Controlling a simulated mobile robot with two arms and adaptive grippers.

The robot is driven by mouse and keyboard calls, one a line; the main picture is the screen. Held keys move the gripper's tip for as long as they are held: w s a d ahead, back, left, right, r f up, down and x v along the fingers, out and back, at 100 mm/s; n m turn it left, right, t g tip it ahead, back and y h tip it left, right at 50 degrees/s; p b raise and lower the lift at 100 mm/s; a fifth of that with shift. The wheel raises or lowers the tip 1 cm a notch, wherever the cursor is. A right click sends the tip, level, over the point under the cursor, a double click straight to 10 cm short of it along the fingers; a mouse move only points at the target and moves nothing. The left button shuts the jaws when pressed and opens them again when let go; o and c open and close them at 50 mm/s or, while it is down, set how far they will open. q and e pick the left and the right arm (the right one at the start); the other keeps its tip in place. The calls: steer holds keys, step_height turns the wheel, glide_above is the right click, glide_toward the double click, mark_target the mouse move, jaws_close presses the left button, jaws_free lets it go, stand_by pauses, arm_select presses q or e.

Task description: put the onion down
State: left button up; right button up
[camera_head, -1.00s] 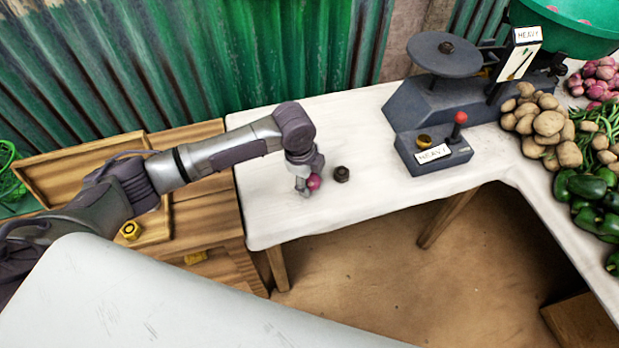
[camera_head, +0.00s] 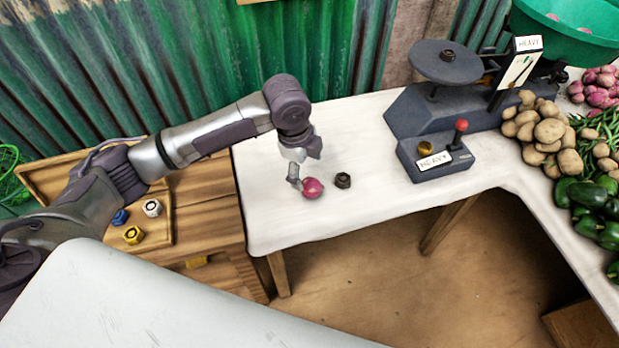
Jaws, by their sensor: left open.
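The onion (camera_head: 313,188) is small, round and pink-red, on the white table (camera_head: 290,225) near its left part. My left gripper (camera_head: 299,178) is open, just left of and above the onion, with a finger close beside it. I cannot tell whether that finger still touches the onion. My right gripper is not in view.
A dark hex weight (camera_head: 343,180) stands right of the onion. The grey balance (camera_head: 440,110) with its red-knobbed lever (camera_head: 460,130) is farther right. Potatoes (camera_head: 540,128) and green peppers (camera_head: 588,195) lie at the right. A wooden tray (camera_head: 160,225) with several small weights is at left.

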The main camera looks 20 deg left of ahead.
arm_select(q)
steer(key=r, duration=0.4)
steer(key=shift+s+a, duration=0.25)
steer(key=shift+f, duration=0.1)
